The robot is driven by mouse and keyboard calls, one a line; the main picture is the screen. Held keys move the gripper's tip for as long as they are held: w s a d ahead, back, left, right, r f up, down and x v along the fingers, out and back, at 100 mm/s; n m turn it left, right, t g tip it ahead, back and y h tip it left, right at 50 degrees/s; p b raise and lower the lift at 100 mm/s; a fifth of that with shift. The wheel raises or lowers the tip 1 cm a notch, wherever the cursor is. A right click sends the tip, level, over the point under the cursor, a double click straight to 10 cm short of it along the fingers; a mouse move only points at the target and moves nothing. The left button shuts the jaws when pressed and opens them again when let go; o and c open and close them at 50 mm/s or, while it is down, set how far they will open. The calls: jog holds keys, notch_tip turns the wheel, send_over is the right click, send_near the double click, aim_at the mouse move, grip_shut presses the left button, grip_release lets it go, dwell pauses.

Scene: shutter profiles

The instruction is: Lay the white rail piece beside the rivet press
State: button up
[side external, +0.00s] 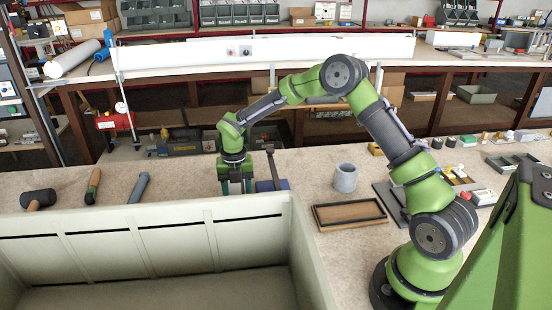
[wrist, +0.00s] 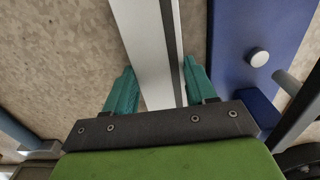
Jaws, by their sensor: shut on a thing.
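The white rail piece (wrist: 146,38) is long and pale with a dark groove along its right side. It runs between the teal fingers of my gripper (wrist: 158,72) in the wrist view, and the fingers are shut on it. The blue rivet press (wrist: 232,50) with a round light knob is just right of the rail, with a narrow gap between them. In the side view my gripper (side external: 236,184) points down left of the blue press (side external: 268,185), which has a dark lever. The rail cannot be made out there; the bin wall hides the lower fingertips.
A large pale bin (side external: 150,240) fills the left foreground. Right of the press are a grey cup (side external: 345,178) and a wooden tray (side external: 349,224).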

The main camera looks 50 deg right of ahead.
jog(key=shift+f, duration=0.1)
jog(key=o, duration=1.1)
jog(key=shift+c, duration=0.2)
